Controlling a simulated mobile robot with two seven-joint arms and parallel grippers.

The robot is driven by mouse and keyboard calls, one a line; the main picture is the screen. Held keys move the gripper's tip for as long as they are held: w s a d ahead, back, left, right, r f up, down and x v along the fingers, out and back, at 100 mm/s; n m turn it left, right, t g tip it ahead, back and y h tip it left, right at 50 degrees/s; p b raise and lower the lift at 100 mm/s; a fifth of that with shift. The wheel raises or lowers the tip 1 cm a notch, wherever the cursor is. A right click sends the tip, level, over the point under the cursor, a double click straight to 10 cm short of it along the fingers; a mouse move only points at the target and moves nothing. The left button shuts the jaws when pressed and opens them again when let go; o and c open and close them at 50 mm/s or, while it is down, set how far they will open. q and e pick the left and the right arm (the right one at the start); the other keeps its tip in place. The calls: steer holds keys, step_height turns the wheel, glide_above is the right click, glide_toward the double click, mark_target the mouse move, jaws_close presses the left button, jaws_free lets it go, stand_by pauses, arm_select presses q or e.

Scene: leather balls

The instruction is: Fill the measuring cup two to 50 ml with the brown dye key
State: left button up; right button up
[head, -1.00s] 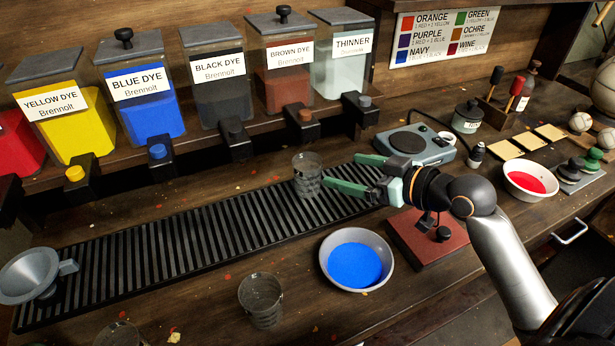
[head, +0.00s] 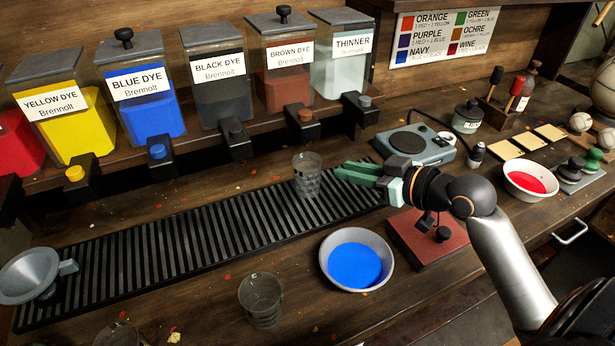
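The brown dye dispenser (head: 288,92) stands on the shelf. Its brown key (head: 305,115) sits on the black tap block below it. A clear measuring cup (head: 307,176) stands upright on the slatted drip tray (head: 215,232), a little below the brown key in the picture. I see no dye in it. A second clear cup (head: 262,300) stands on the table in front, and another (head: 120,335) is cut by the bottom edge. I cannot tell which is cup two. My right gripper (head: 342,172) is shut and empty, just right of the cup on the tray and apart from it. My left gripper is out of view.
Yellow, blue, black and thinner dispensers (head: 340,75) flank the brown one. A bowl of blue dye (head: 355,265) sits in front of the tray. A grey scale (head: 415,145) and a red-topped stand (head: 430,240) are near my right arm. A funnel (head: 30,275) is far left.

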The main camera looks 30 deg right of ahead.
jaws_close()
stand_by(0.8)
